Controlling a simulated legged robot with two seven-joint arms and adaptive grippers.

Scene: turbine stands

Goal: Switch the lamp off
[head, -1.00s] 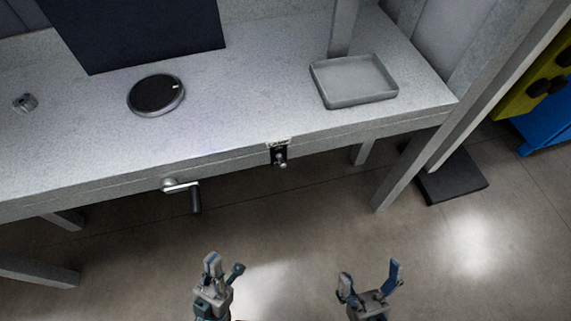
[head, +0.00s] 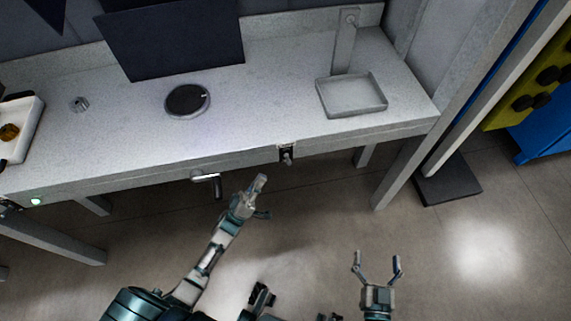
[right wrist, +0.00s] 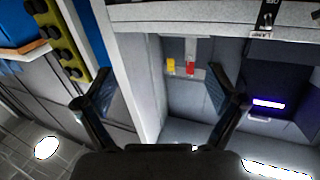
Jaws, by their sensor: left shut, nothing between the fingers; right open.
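The lamp switch (head: 287,154) is a small toggle on a dark plate at the bench's front edge, its lever pointing down in the head view. In the right wrist view the switch (right wrist: 267,17) is at the top right, with a label reading LAMP upside down. My left gripper (head: 261,180) is shut and empty, in front of the bench edge, left of and a little below the switch in the picture, apart from it. My right gripper (head: 378,264) is open and empty, lower right of the switch; its spread fingers also show in the right wrist view (right wrist: 160,92).
A crank handle (head: 209,178) sticks out of the bench front left of the switch. On the bench (head: 270,95) are a round black disc (head: 187,99), a grey tray (head: 352,96), a small metal part (head: 79,104) and a dark panel (head: 172,38). A slanted post (head: 425,140) stands at right.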

